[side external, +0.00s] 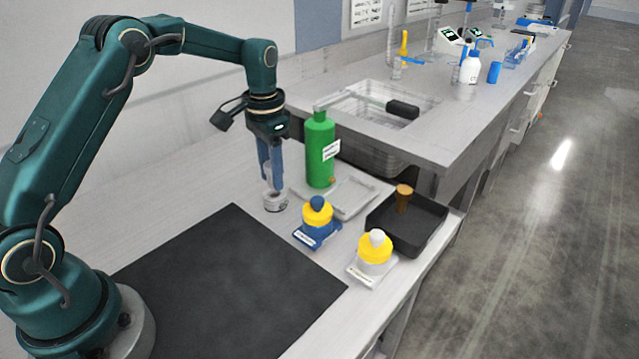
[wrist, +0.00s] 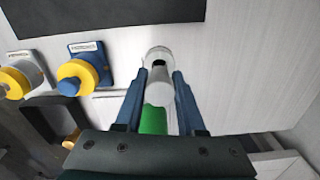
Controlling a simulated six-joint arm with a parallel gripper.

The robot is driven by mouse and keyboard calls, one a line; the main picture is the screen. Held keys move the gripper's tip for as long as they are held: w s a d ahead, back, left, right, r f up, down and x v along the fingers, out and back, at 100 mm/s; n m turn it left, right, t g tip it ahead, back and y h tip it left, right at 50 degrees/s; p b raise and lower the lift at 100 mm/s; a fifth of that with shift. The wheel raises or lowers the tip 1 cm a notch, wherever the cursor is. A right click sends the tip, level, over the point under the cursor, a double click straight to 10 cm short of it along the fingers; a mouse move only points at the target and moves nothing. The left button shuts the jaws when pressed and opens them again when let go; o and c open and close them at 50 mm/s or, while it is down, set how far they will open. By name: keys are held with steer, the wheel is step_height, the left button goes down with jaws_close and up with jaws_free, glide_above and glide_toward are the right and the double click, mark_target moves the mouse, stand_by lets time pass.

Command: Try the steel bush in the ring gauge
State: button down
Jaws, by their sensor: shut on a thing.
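My gripper (wrist: 160,78) points down and is shut on the steel bush (wrist: 160,92), a pale grey cylinder between its two blue fingers. In the side view my gripper (side external: 270,186) is over a small round silvery ring (side external: 274,205), which looks like the ring gauge and stands on the bench. In the wrist view the ring (wrist: 157,52) lies just beyond the fingertips, with a dark opening showing beside the bush's end. I cannot tell whether the bush's end is in the bore or just above it.
A green bottle (side external: 320,150) on a pale tray (side external: 352,199) stands close right of my gripper. A blue-based yellow piece (side external: 317,216), a white-based yellow piece (side external: 375,250) and a black tray (side external: 425,240) with a brown peg (side external: 404,197) are nearby. A dark mat (side external: 230,285) is clear.

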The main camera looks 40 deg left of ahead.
steer(key=shift+r, duration=2.7)
